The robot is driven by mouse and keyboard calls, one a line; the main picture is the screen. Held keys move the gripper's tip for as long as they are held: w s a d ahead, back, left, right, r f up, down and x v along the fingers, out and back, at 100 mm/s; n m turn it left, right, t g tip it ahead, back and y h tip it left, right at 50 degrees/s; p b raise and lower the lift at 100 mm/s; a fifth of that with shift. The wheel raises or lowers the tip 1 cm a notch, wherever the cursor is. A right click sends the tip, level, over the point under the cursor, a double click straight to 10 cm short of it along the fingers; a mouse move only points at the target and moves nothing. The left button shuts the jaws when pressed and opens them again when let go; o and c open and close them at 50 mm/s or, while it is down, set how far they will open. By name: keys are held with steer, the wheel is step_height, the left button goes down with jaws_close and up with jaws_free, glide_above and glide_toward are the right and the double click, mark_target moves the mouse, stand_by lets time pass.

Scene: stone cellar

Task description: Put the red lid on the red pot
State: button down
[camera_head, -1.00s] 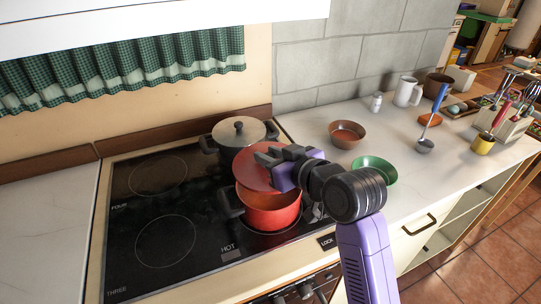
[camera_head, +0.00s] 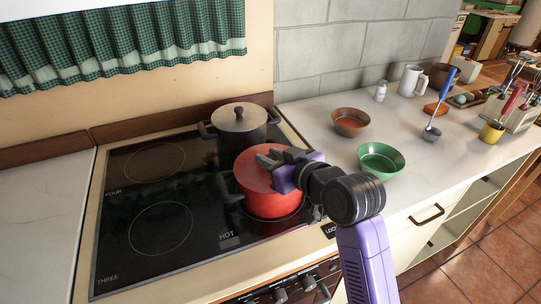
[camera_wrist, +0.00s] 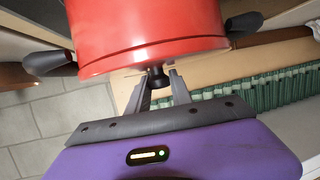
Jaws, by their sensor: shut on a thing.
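The red pot (camera_head: 270,206) stands on the front right burner of the black stove top, with a dark handle at its left. The red lid (camera_head: 248,166) covers the pot's opening and looks about level with the rim. Whether it is fully seated I cannot tell. My gripper (camera_head: 268,159) is above the lid, shut on its dark knob. In the wrist view my fingers (camera_wrist: 158,82) pinch the black knob (camera_wrist: 157,74), with the red pot (camera_wrist: 150,28) right beyond it. My gripper hides part of the lid in the head view.
A dark pot with a grey lid (camera_head: 239,118) stands close behind the red pot. On the counter to the right are a brown bowl (camera_head: 350,122), a green bowl (camera_head: 381,160) and a blue-handled ladle (camera_head: 441,103). The left burners are clear.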

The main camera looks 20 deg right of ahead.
steer(key=c, duration=1.1)
jaws_free()
steer(key=v, duration=0.7)
steer(key=shift+s+d, duration=0.1)
steer(key=shift+s, duration=0.2)
steer(key=shift+r, duration=0.15)
